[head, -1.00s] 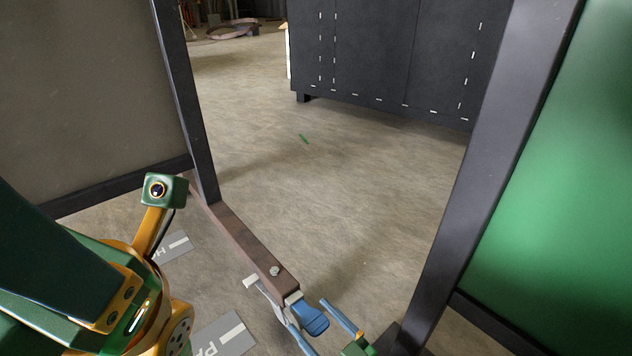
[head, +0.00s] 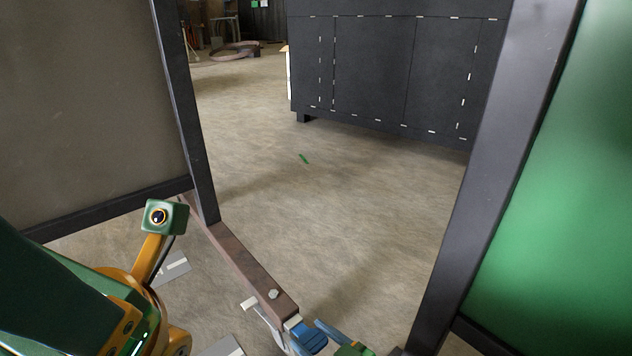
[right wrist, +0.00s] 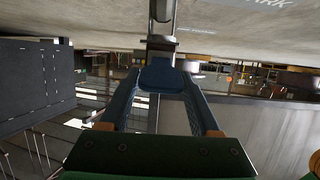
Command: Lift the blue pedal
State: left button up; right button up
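The blue pedal (head: 309,339) is at the near end of a rusty brown beam (head: 250,270), low in the head view. It also shows in the right wrist view (right wrist: 161,76), at the far end of my gripper. My right gripper (right wrist: 161,92) has its two blue fingers apart, one on each side of the pedal. I cannot tell whether either finger touches it. In the head view the gripper is partly cut off by the bottom edge. My left arm, green and orange, fills the lower left of the head view; its fingers are out of frame.
A dark post (head: 185,110) stands at the left and a thicker one (head: 500,150) at the right, beside a green panel (head: 570,180). A black cabinet (head: 390,70) stands behind.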

jog(key=o, duration=0.3)
jog(key=shift+f, duration=0.1)
jog(key=p+v, duration=0.5)
jog(key=v, duration=0.2)
